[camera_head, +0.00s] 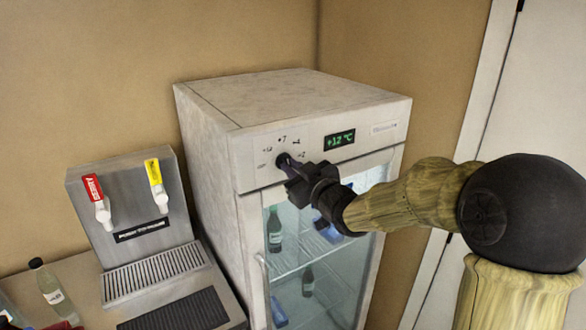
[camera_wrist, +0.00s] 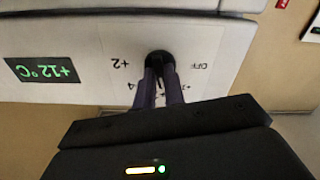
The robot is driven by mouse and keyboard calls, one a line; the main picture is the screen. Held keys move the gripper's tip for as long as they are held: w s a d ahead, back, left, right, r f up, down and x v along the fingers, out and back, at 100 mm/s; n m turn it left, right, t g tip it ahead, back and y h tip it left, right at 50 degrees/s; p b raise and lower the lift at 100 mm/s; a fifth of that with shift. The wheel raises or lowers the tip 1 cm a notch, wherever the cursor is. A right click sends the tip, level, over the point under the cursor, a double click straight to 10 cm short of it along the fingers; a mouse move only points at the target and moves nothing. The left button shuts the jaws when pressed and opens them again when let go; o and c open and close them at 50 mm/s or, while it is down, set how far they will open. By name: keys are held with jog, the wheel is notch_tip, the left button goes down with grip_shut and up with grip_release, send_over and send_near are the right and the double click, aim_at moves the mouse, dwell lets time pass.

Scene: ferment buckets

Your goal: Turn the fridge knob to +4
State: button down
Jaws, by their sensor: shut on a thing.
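The white fridge (camera_head: 205,130) has a control panel along its top front. Its dark round knob (camera_head: 283,159) is mostly hidden by my gripper (camera_head: 290,165) in the head view. In the wrist view the picture is upside down, and the knob (camera_wrist: 159,62) sits between the fingertips of my gripper (camera_wrist: 161,76), which is shut on it. Dial marks including OFF and +2 surround the knob; other marks are partly covered by the fingers. The green display (camera_head: 340,139) reads +12 °C, also in the wrist view (camera_wrist: 41,70). Which mark the knob points at cannot be told.
The fridge's glass door (camera_head: 335,278) is closed, with bottles behind it and a handle at its left. A steel tap unit (camera_head: 130,205) with red and yellow labels stands left. A bottle (camera_head: 50,285) stands at the lower left.

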jog(key=m+p, duration=0.4)
jog(key=m, duration=0.7)
jog(key=shift+f+m, duration=0.1)
jog(key=shift+m, duration=0.3)
jog(key=c, duration=1.5)
grip_release()
jog(key=shift+s+d, duration=0.1)
jog(key=shift+s, duration=0.05)
jog(key=b+v, duration=0.3)
jog(key=v, duration=1.4)
